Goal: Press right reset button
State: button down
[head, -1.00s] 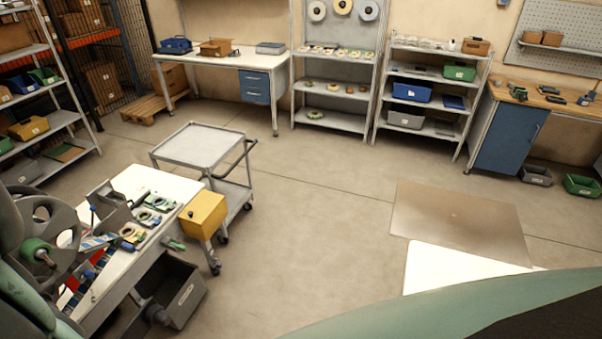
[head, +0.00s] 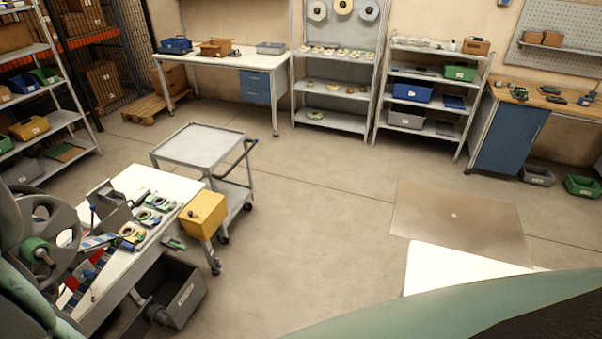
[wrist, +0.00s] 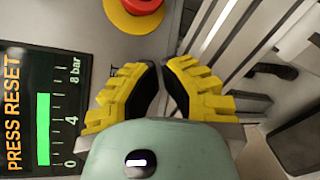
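In the wrist view a dark display panel (wrist: 40,112) reads "PRESS RESET" beside a green bar on a 0 to 8 bar scale. A red round button on a yellow base (wrist: 135,10) is cut off by the top edge, on a grey surface. My gripper (wrist: 161,64), with yellow ribbed fingers and black pads, points towards the top. Its tips are close together, with nothing held between them. It is below and right of the red button and apart from it in the picture. No button marked as the right reset button can be made out.
In the head view a white work table (head: 160,185) with tape reels and a yellow box (head: 203,214) stands at lower left. A dark bin (head: 175,290) is below it and a grey cart (head: 200,144) behind. Shelves line the back wall. The middle floor is open.

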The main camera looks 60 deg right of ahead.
jog(key=shift+s+a, duration=0.35)
jog(key=shift+s, duration=0.05)
dwell(0.8)
dwell(0.3)
jog(key=shift+w+d+b, duration=0.5)
jog(key=shift+w+d, duration=0.05)
jog(key=shift+w, duration=0.1)
jog(key=w+d+b, duration=0.1)
jog(key=w, duration=0.1)
jog(key=w+d+b, duration=0.1)
jog(key=w+d, duration=0.1)
jog(key=shift+d, duration=0.1)
dwell(0.9)
